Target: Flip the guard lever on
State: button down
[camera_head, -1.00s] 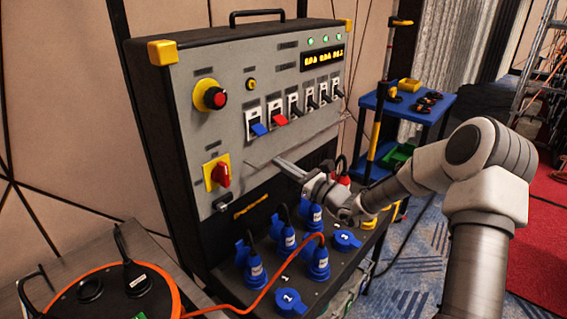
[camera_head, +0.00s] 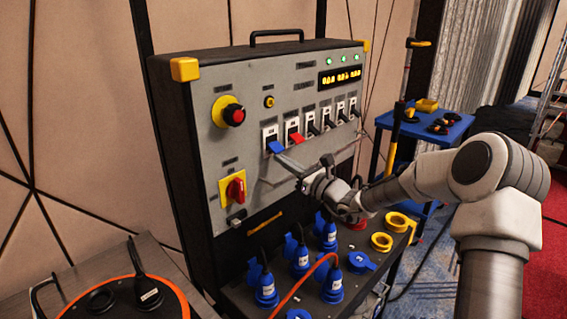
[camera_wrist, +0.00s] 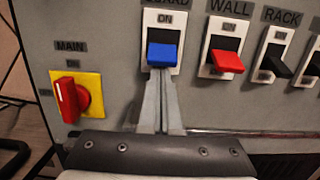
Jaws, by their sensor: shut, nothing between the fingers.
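The guard lever (camera_head: 276,147) is a blue paddle on a white plate, leftmost in the row of switches on the grey panel. In the wrist view the blue lever (camera_wrist: 163,55) sticks out in the lower part of its plate, with "ON" printed above it and its top label partly cut off. My gripper (camera_head: 281,158) is shut and empty, its tips just under the blue lever. In the wrist view the fingertips (camera_wrist: 161,74) lie directly below the lever's lower edge; I cannot tell whether they touch it.
A red lever (camera_wrist: 227,61) labelled WALL is close on the right, then several black levers. A red rotary MAIN switch (camera_wrist: 72,98) on a yellow plate is at lower left. Blue plugs (camera_head: 299,258) stand below my arm. A blue cart (camera_head: 430,125) stands at right.

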aim_at(277, 147)
jog(key=shift+s+r+g+h+p, duration=0.1)
jog(key=shift+r+g+h+p, duration=0.2)
jog(key=shift+p, duration=0.55)
jog(key=shift+s+d+r+g+h+p, duration=0.15)
jog(key=shift+r+g+h+p, duration=0.3)
jog(key=shift+p, duration=1.3)
jog(key=r+g+h+p, duration=0.1)
jog(key=p, duration=0.3)
jog(key=r+g+h+p, duration=0.1)
jog(key=p, duration=0.4)
jog(key=r+g+h+p, duration=0.1)
jog(key=g+h+p, duration=0.1)
jog(key=p, duration=0.3)
jog(key=shift+s+d+r, duration=0.2)
jog(key=shift+d+r, duration=0.05)
jog(key=shift+f, duration=0.45)
jog(key=shift+d+r+p, duration=0.1)
jog(key=shift+r+p, duration=0.65)
jog(key=shift+r, duration=0.15)
jog(key=shift+f, duration=0.1)
